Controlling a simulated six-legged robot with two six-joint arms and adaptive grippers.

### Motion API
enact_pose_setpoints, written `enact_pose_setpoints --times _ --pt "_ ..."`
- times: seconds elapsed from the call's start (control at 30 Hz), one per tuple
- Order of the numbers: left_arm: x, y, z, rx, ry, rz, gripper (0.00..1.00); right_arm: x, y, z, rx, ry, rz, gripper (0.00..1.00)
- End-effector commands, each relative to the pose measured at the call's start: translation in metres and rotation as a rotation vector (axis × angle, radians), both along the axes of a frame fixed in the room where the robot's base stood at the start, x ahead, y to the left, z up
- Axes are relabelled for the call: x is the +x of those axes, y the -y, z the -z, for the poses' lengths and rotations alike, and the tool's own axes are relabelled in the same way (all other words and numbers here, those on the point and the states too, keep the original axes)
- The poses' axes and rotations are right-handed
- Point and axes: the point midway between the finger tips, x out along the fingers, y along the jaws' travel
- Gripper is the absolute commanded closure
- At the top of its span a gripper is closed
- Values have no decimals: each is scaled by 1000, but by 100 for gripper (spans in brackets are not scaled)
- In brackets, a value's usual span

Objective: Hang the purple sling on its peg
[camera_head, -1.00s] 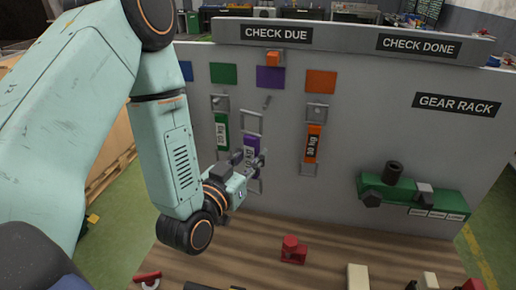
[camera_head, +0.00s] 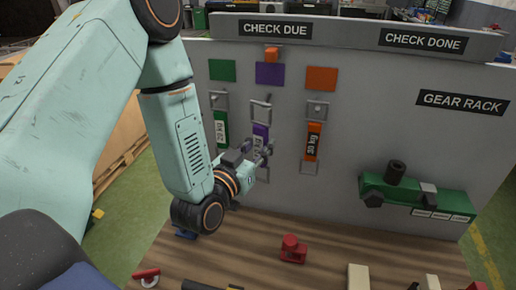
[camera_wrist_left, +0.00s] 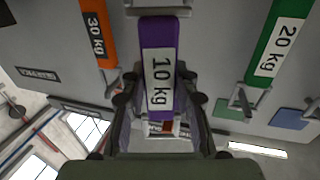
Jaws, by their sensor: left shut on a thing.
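The purple sling (camera_head: 260,132), with metal rings at its ends and a "10 kg" label, hangs upright in front of the grey board. My left gripper (camera_head: 262,155) is shut on its lower part. In the left wrist view the purple sling (camera_wrist_left: 159,35) lies between the fingers of the gripper (camera_wrist_left: 160,110). The top ring (camera_head: 261,109) is just below the purple square (camera_head: 269,74), at about the height of the neighbouring slings' top rings. The peg is not clear behind the ring, so I cannot tell whether the ring is around it. My right gripper is not in view.
A green sling (camera_head: 221,129) hangs close on the left, partly behind my gripper. An orange sling (camera_head: 313,141) hangs on the right. A green gear rack (camera_head: 420,192) sticks out further right. A red part (camera_head: 292,250) stands on the wooden bench below.

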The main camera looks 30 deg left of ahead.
Motion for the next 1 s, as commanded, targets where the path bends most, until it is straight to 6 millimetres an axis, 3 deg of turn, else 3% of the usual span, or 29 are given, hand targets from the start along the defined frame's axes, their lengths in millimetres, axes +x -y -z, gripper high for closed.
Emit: enact_pose_setpoints --times 1.0 --pt "52 -13 3 1 4 0 100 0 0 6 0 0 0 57"
